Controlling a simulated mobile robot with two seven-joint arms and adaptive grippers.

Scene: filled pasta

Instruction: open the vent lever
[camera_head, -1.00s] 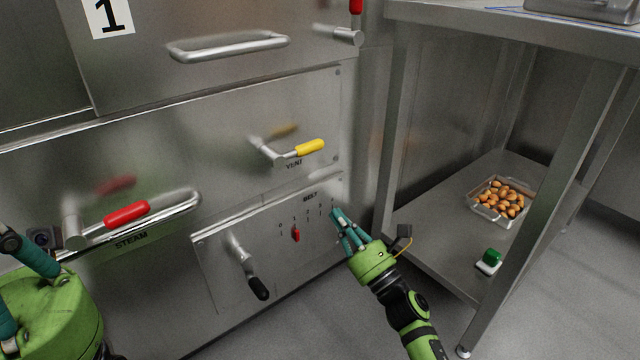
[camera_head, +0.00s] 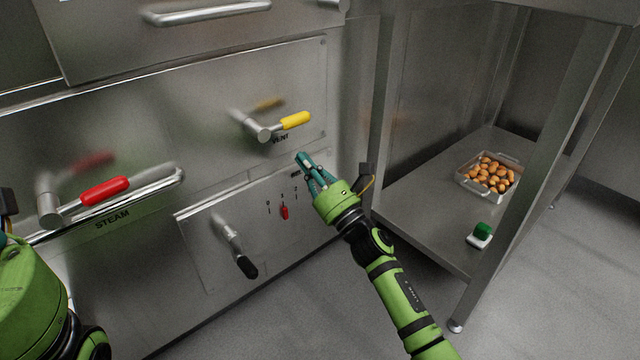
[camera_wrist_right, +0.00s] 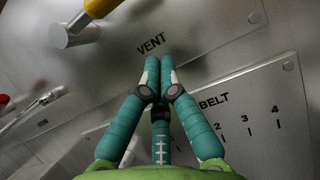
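The vent lever has a yellow grip (camera_head: 295,120) on a metal pivot, above the VENT label on the steel panel. In the right wrist view its yellow grip (camera_wrist_right: 98,8) is at the upper left, partly cut off. My right gripper (camera_head: 303,157) is just below and right of the lever, apart from it. In the right wrist view the fingertips of my right gripper (camera_wrist_right: 161,62) are together with nothing between them. My left gripper is mostly out of the head view at the left edge; only part of its green body (camera_head: 30,300) shows clearly.
The red-gripped steam lever (camera_head: 104,191) and its long bar are at the left. Below the vent are the belt selector with a red pointer (camera_head: 285,212) and a black-handled crank (camera_head: 246,266). A steel table's lower shelf (camera_head: 420,205) at the right holds a tray of brown pieces (camera_head: 488,172).

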